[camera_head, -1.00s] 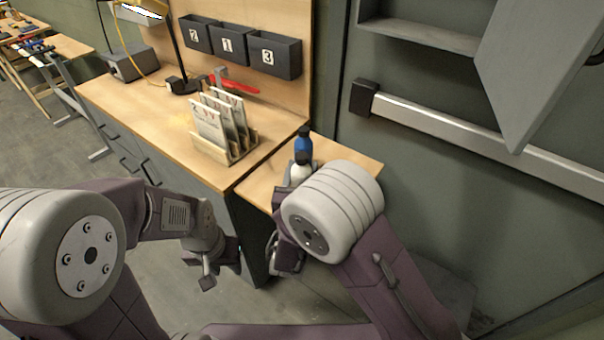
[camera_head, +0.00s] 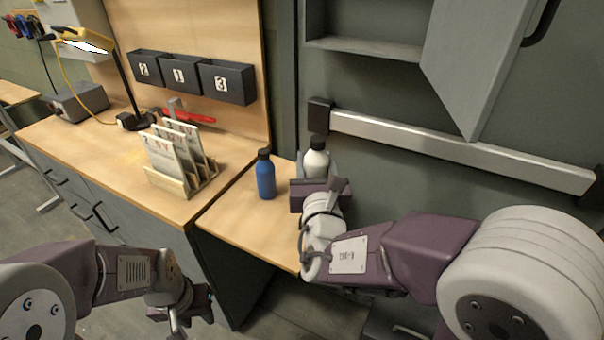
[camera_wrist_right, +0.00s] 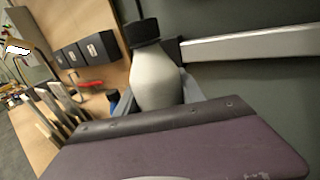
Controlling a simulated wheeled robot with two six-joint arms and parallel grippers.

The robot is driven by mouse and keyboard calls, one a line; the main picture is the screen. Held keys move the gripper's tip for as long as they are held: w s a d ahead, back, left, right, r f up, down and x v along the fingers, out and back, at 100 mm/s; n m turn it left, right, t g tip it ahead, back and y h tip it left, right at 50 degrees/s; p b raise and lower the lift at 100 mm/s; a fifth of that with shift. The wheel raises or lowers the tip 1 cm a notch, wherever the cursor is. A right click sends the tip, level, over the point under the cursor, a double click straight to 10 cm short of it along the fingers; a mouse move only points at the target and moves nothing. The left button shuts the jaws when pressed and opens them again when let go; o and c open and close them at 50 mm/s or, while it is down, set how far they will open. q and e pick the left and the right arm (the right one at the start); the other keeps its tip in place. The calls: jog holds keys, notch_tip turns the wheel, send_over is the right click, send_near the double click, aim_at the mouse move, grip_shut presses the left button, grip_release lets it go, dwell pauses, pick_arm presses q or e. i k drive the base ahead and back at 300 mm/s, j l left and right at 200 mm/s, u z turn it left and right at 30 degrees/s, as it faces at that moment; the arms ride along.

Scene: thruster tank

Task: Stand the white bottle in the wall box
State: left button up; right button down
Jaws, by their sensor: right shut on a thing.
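The white bottle (camera_head: 316,160) with a black cap is upright above the right part of the small bench. My right gripper (camera_head: 322,178) is shut on it; the bottle also shows large in the right wrist view (camera_wrist_right: 156,78). Its lower part is hidden behind the gripper. I cannot tell whether its base touches the bench. The grey wall box (camera_head: 370,46) is on the wall at upper right, its door (camera_head: 480,65) swung open; only its lower part shows. My left gripper (camera_head: 190,312) is open and empty, low in front of the bench.
A blue bottle (camera_head: 265,176) stands just left of the white one on the bench (camera_head: 232,214). A light rail (camera_head: 450,150) runs along the wall below the box. The open door juts out on the box's right. Numbered black bins (camera_head: 180,75) and a card rack (camera_head: 180,184) are left.

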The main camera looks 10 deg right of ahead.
aim_at(394, 47)
jog(key=j, duration=0.75)
jog(key=k+j, duration=0.15)
jog(key=j, duration=0.6)
